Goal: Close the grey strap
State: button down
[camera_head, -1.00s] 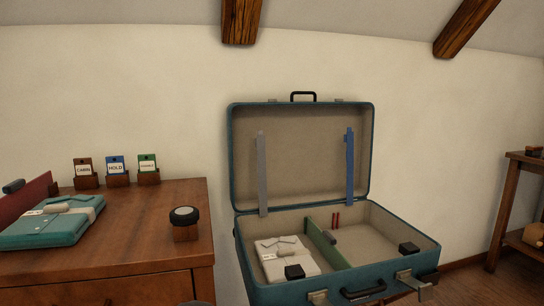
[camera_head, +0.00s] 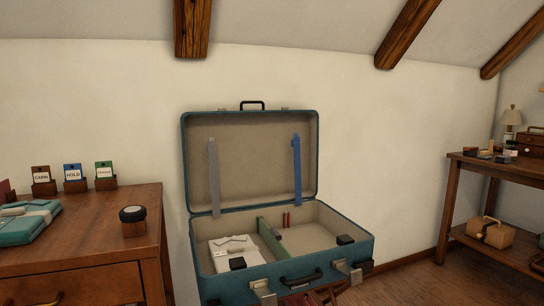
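The grey strap (camera_head: 214,176) hangs straight up and down against the inside of the raised lid of the open teal suitcase (camera_head: 316,118), on the lid's left side. A matching blue strap (camera_head: 296,169) hangs on the lid's right side. Below the grey strap, a folded white garment (camera_head: 222,255) lies in the left compartment, with a small black block (camera_head: 237,264) at its front. A green divider (camera_head: 271,240) separates it from the right compartment, where two small red items and another black block (camera_head: 345,240) show. My gripper is not in view.
A wooden dresser (camera_head: 95,218) stands left of the suitcase, holding three tagged blocks, a round black-topped object (camera_head: 133,220) and a folded teal garment (camera_head: 22,231). A wooden table (camera_head: 490,172) stands at the right. Wooden floor lies between it and the suitcase.

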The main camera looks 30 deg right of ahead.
aim_at(212, 147)
jog(key=z, duration=0.8)
jog(key=i, duration=0.4)
